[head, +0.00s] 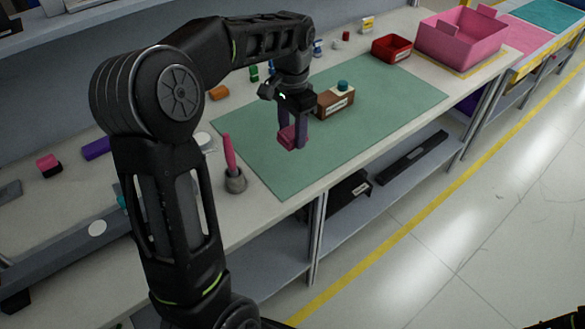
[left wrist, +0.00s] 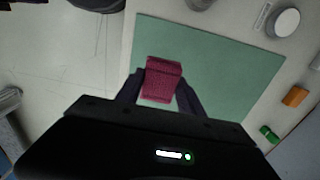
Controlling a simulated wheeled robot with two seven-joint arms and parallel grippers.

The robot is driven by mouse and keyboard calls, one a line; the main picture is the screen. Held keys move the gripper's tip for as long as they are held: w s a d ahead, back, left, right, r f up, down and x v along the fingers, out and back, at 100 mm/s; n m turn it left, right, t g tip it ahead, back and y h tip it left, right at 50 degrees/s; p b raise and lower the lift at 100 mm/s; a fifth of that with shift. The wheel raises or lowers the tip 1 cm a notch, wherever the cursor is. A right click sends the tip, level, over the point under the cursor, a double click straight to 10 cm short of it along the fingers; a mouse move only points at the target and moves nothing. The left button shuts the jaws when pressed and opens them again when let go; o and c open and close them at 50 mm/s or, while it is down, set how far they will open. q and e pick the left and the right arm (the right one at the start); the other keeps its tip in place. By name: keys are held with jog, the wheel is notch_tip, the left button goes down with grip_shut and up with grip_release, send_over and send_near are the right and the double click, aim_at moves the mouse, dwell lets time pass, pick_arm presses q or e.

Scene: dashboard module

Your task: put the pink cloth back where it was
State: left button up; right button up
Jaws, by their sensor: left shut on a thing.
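My left gripper (head: 293,138) is shut on the pink cloth (head: 288,143), a small dark-pink folded piece. In the head view it hangs over the green mat (head: 265,165), near the mat's front part. In the left wrist view the cloth (left wrist: 161,78) sits between the two dark fingers of the gripper (left wrist: 160,92), with the mat (left wrist: 215,60) below it. I cannot tell the exact height above the mat.
A brown box with a teal top (head: 336,103) stands on the mat beside the gripper. A grey holder with a pink stick (head: 235,181) stands at the mat's left edge. A red bin (head: 391,49) and a large pink bin (head: 455,45) stand further right. The mat's right part is clear.

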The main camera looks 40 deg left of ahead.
pick_arm(q)
send_over(293, 169)
jog(key=shift+a+f, duration=0.1)
jog(key=shift+f, duration=3)
jog(key=shift+s+f+p, duration=0.1)
jog(key=shift+f+p, duration=0.4)
jog(key=shift+f, duration=1.4)
jog(key=shift+f, duration=0.1)
jog(key=o, duration=1.3)
notch_tip(293, 169, up, 12)
jog(key=shift+r+b, duration=0.15)
jog(key=shift+b, duration=0.2)
